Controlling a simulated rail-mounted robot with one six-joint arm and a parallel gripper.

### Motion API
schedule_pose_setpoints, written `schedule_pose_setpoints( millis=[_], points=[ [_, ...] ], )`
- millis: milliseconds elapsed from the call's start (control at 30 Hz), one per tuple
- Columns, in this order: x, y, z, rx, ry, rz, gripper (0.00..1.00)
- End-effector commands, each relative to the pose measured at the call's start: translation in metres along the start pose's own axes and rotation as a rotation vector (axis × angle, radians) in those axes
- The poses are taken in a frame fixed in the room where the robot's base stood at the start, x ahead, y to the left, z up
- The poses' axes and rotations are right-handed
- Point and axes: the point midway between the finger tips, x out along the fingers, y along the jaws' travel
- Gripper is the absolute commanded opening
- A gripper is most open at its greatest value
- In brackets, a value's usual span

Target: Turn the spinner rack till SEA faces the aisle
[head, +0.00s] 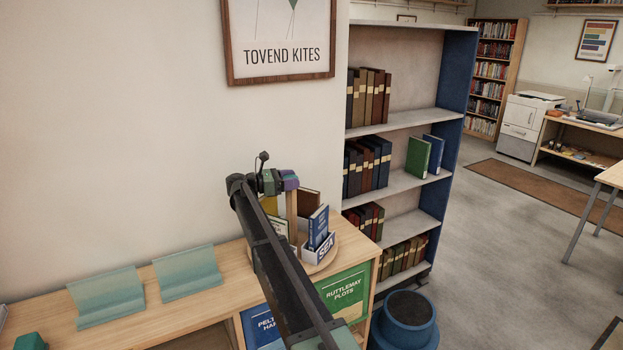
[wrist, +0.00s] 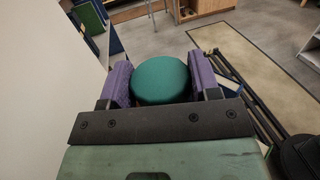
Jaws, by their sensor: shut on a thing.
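The spinner rack stands on the right end of the wooden counter in the head view, with a round wooden base (head: 312,267) and a central post (head: 291,208). Its SEA label (head: 325,249) faces the lower right of the picture, below a blue book (head: 318,227). My gripper (head: 289,181) is at the top of the post. In the wrist view, its purple fingers (wrist: 160,82) are shut on the round green knob (wrist: 160,76) from both sides. My arm hides the rack's left front, and any labels there cannot be read.
Two pale green stands (head: 187,272) are on the counter to the left. A blue-sided bookcase (head: 453,105) stands close behind and right of the rack. A blue round bin (head: 408,322) is on the floor beside the counter. Open floor (head: 500,240) lies to the right.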

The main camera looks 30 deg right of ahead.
Motion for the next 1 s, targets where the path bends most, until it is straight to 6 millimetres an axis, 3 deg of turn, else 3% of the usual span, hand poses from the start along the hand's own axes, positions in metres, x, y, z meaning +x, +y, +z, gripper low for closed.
schedule_pose_setpoints(
  millis=[200,633,667,800,1000],
  points=[
    [-0.017,0.000,0.000,0.000,-0.001,-0.009,0.14],
    [-0.020,-0.001,0.000,-0.001,-0.001,-0.010,0.14],
    [-0.020,-0.001,0.000,-0.001,-0.001,-0.010,0.61],
    [-0.020,-0.001,0.000,0.000,-0.001,-0.010,0.82],
    [-0.020,-0.001,0.000,0.000,-0.001,-0.010,0.82]
  ],
)
